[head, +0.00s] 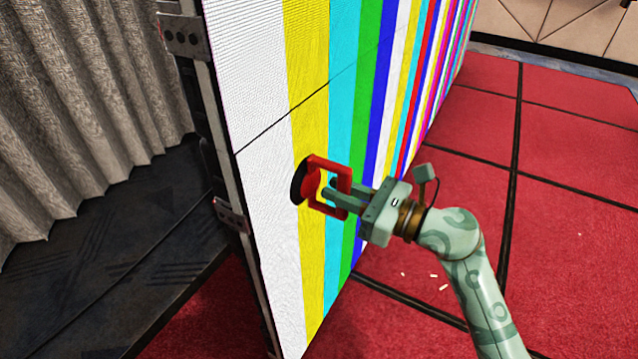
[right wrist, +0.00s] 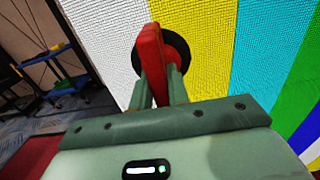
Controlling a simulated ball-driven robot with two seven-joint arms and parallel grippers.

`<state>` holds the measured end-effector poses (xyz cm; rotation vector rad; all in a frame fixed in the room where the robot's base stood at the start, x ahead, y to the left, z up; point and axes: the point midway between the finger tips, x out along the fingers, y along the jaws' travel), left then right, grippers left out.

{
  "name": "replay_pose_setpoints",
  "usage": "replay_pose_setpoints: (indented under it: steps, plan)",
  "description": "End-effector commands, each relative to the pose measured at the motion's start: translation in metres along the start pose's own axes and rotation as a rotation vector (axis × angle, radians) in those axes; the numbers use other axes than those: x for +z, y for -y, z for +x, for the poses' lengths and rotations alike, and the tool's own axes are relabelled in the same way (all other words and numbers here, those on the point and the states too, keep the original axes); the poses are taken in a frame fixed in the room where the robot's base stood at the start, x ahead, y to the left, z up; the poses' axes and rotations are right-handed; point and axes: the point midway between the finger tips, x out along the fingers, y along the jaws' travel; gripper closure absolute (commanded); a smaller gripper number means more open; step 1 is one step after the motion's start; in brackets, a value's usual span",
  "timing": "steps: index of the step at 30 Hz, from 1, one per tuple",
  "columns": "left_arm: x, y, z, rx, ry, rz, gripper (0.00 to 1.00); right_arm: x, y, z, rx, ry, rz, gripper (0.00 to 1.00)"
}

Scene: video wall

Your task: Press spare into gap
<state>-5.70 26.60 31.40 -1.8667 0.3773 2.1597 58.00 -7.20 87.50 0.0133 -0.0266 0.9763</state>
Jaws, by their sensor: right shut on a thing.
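The video wall (head: 310,60) shows vertical colour bars, and a dark seam crosses it. My right gripper (head: 332,192) is shut on the red handle of a tool (head: 343,164) with a round black disc (head: 299,181). The disc faces the wall at the border of the white and yellow bars; I cannot tell whether it touches. In the right wrist view, the red handle (right wrist: 151,55) stands between my fingers, with the black disc behind it against the coloured wall. No gap or separate spare can be made out. My left gripper is not in view.
The wall's dark frame edge (head: 212,120) has metal brackets. A grey curtain (head: 75,110) and dark platform (head: 90,250) lie left. Red floor (head: 570,180) is open at right, with small pale scraps (head: 432,276). A blue-shelved cart (right wrist: 68,86) stands left in the wrist view.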

Motion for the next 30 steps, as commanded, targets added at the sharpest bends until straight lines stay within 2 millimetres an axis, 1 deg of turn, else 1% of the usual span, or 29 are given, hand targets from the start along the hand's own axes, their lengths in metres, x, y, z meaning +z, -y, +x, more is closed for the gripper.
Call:
replay_pose_setpoints:
  steps: [5,30]
  plan:
    - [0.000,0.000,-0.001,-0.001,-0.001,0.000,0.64,0.001,0.000,-0.005,-0.001,0.001,-0.001,1.00]
    - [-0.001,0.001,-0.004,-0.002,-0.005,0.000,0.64,0.002,0.000,-0.051,-0.001,0.001,-0.002,1.00]
